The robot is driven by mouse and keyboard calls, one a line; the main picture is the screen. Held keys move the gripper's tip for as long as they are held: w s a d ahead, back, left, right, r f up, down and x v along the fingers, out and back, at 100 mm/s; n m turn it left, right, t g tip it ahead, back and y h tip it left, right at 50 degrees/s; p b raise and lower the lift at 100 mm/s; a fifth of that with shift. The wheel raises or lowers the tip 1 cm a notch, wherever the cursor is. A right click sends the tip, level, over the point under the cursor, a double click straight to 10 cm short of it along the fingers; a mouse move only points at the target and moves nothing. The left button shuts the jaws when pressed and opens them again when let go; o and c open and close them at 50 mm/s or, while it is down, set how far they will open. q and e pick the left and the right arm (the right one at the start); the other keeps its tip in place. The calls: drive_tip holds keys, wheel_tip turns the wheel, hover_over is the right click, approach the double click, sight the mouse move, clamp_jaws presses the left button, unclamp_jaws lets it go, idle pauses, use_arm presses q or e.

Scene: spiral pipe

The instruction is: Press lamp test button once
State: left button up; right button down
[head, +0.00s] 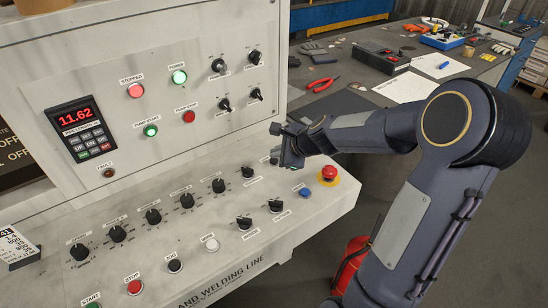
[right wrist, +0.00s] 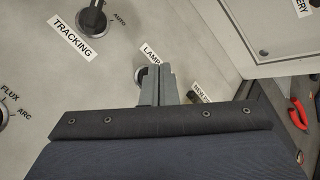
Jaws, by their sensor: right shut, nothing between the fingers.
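The lamp test button shows in the right wrist view as a dark round control (right wrist: 139,76) beside a white label (right wrist: 151,54) reading "LAMP"; the rest of the label is hidden by the fingers. My right gripper (head: 284,158) is over the right part of the sloped console in the head view. In the right wrist view my right gripper (right wrist: 157,72) is shut and empty, its fingertips overlapping the button and label. Whether the fingertips touch the button cannot be told. My left gripper is not in view.
The sloped console (head: 215,235) carries several black knobs, a red emergency button (head: 329,172) and a blue button (head: 305,191) close to my right gripper. The TRACKING knob (right wrist: 92,19) is nearby. An upright panel (head: 205,115) rises behind. Red pliers (head: 323,85) lie on a bench.

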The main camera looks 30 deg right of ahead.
sight(277, 164)
drive_tip(key=shift+r, duration=0.3)
wheel_tip(277, 164, up, 5)
drive_tip(key=p, duration=0.5)
drive_tip(key=shift+r, duration=0.1)
idle(0.7)
drive_tip(key=s+a+r+n+g+y, duration=0.1)
drive_tip(key=s+a+r+n, duration=0.35)
drive_tip(key=s+n, duration=0.2)
drive_tip(key=s+a+r+n+y, duration=0.1)
drive_tip(key=s+a+r+n, duration=0.2)
drive_tip(key=s+a+n, duration=0.4)
drive_tip(key=s+f+n+g, duration=0.2)
drive_tip(key=s+n, duration=0.6)
drive_tip(key=s, duration=0.6)
drive_tip(key=shift+s+a+f+n+h, duration=0.25)
drive_tip(key=shift+f+n+h, duration=0.15)
drive_tip(key=shift+f, duration=0.25)
